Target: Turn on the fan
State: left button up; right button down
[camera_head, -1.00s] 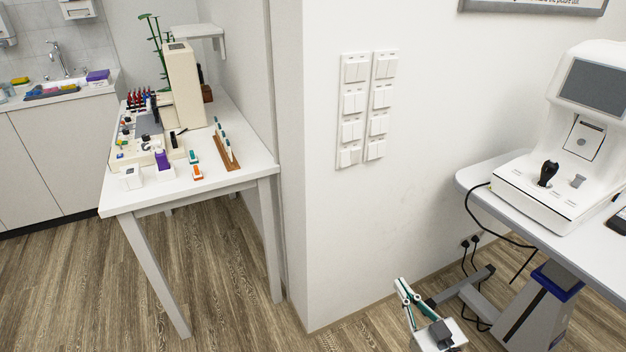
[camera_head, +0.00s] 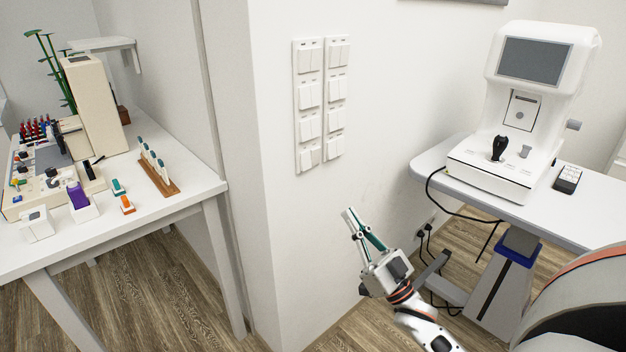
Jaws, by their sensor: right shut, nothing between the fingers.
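Two upright columns of white wall switches are on the white wall: a left switch column (camera_head: 308,104) and a right switch column (camera_head: 337,97). No fan shows in the view. My right gripper (camera_head: 349,212) is shut and empty, with its fingers pointing up and to the left. It appears below the switch columns in the picture, apart from them. Whether any switch is pressed is too small to tell. My left gripper is not in view.
A white table (camera_head: 150,222) with lab items stands at the left, beside the wall corner. Wall space around the switches is clear.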

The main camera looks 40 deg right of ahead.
send_near(307, 163)
notch_tip(307, 163, up, 4)
jog(key=w, duration=0.3)
jog(key=shift+w+a+f, duration=0.15)
jog(key=shift+w+f, duration=0.15)
jog(key=shift+f, duration=0.1)
jog(key=shift+w+r+b, duration=0.1)
jog(key=shift+w+b, duration=0.2)
jog(key=shift+w, duration=0.05)
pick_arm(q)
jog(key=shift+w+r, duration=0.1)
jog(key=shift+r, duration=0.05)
